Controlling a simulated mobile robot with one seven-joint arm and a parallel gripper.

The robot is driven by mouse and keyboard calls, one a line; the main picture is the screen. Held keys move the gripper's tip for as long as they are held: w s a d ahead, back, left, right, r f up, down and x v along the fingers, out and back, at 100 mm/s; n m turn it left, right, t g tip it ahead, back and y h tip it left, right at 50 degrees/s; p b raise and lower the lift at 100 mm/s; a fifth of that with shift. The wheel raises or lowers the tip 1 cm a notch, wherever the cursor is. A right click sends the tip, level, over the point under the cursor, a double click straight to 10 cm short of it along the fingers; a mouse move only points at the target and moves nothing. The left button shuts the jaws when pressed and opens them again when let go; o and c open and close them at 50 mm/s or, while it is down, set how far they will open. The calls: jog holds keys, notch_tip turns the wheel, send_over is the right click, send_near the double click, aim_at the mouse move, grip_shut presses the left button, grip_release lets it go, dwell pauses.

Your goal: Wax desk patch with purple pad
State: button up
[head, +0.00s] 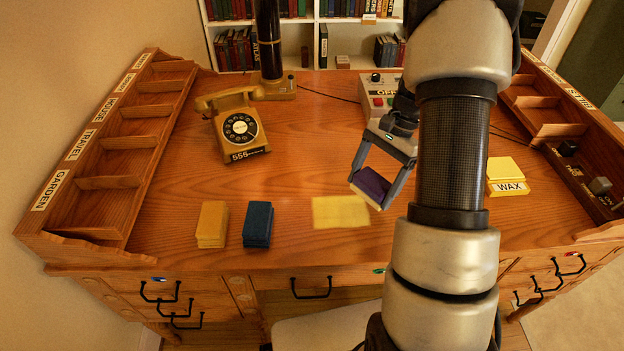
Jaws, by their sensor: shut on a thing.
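My gripper (370,186) is shut on the purple pad (372,183) and holds it tilted, with a pale underside edge showing. The pad is to the upper right of a pale yellow patch (340,212) on the wooden desk (300,150). I cannot tell exactly how high the pad is above the desk. A yellow block labelled WAX (507,188) sits on the right side of the desk, beyond my arm.
A yellow pad (212,224) and a blue pad (257,224) stand left of the patch. A rotary telephone (240,125) and a control box (379,98) are farther back. Compartment racks line the left (110,182) and right (553,130) edges. The left-centre desktop is clear.

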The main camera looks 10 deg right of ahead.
jog(key=shift+r+p, duration=1)
jog(key=shift+r, duration=0.6)
